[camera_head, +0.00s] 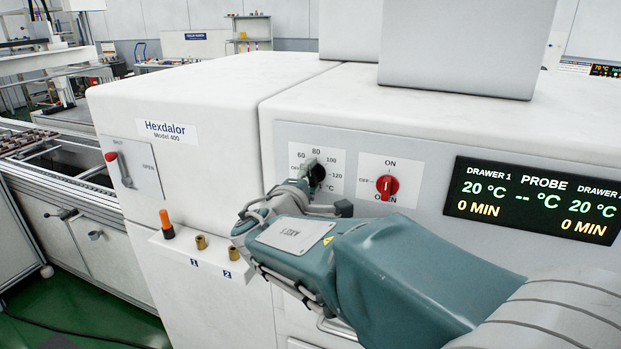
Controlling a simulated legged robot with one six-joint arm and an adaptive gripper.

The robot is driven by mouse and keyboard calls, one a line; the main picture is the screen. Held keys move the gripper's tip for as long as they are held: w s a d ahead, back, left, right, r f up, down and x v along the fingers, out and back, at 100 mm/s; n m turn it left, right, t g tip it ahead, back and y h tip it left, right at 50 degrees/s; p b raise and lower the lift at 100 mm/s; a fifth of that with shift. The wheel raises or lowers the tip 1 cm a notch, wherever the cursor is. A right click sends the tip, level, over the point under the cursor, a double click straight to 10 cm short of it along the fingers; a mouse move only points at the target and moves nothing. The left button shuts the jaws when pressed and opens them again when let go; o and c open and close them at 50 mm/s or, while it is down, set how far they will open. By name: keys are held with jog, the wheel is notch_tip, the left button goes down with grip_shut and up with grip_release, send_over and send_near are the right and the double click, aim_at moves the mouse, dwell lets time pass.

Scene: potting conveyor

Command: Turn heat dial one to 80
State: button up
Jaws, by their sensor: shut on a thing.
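The heat dial (317,174) is a black knob on a white plate on the front of the Hexdalor machine. Its scale reads OFF, 60, 80, 100, 120 °C. My gripper (309,184) is at the dial, shut on it from the lower left. The fingers hide part of the knob and the lower left of its plate, and I cannot tell which mark the dial points to. The display (535,200) reads 20 °C and 0 MIN for drawer 1.
A red ON/OFF switch (388,185) sits close to the right of the dial. A red-knobbed SHUT/OPEN lever (121,168) is at the left. An orange-handled probe (166,224) and brass sockets (201,242) stand on a ledge below. A grey block (455,45) stands on top.

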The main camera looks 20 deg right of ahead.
jog(key=shift+f+m, duration=0.2)
jog(key=shift+m, duration=0.4)
jog(key=shift+f, duration=0.1)
jog(key=o, duration=1.2)
jog(key=shift+c, duration=0.2)
jog(key=shift+s+r, duration=0.1)
jog(key=shift+r, duration=0.1)
jog(key=shift+s+a, duration=0.15)
jog(key=shift+a, duration=0.1)
jog(key=v, duration=1.1)
jog(key=shift+s+a, duration=0.15)
jog(key=shift+s, duration=0.05)
